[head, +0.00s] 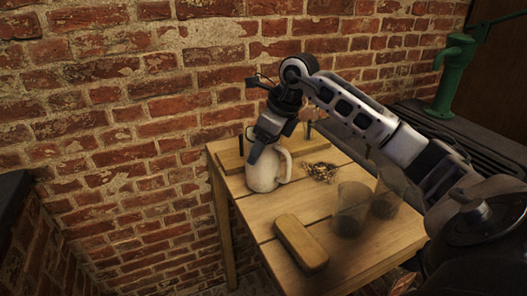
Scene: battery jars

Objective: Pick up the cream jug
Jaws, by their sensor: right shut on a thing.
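The cream jug (263,172) stands upright at the left end of the wooden table, its handle towards the right. My right gripper (257,148) reaches down onto the jug from above and is shut on it, near the rim on the left side. The arm hides part of the rim. I cannot tell whether the jug's base touches the table. My left gripper is not in the head view.
The wooden table (262,212) also holds a brown oblong case (300,242), two dark translucent jars (351,209), a small tangled heap (320,171) and a board with pegs (229,160). A brick wall stands behind. A green pump (452,75) is at back right.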

